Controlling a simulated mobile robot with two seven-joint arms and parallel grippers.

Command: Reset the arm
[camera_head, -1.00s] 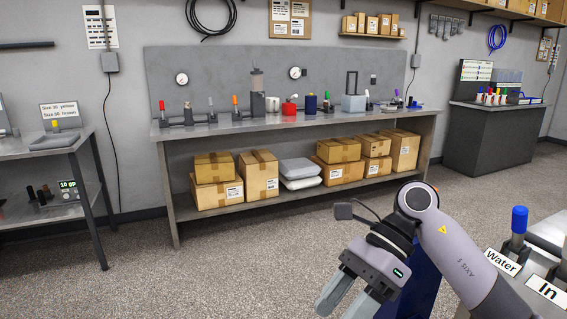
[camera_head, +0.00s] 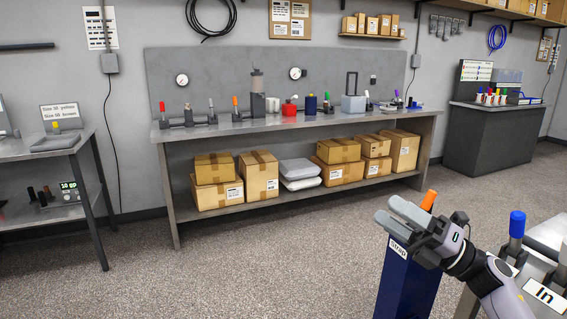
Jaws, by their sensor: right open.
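My right gripper (camera_head: 387,209) is at the lower right, its grey fingers apart and pointing up and to the left. Nothing shows between its fingers. It appears in front of the top of a dark blue stand (camera_head: 405,283) with a white label; I cannot tell whether they touch. An orange-topped piece (camera_head: 429,199) shows just behind the gripper. My right arm comes in from the lower right corner. My left gripper is not in view.
A bench at the right edge carries a blue-capped connector (camera_head: 517,224) and an "In" sign (camera_head: 545,294), close to my right arm. A long workbench (camera_head: 340,127) stands at the back, with cardboard boxes below. The floor (camera_head: 270,270) in the middle is clear.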

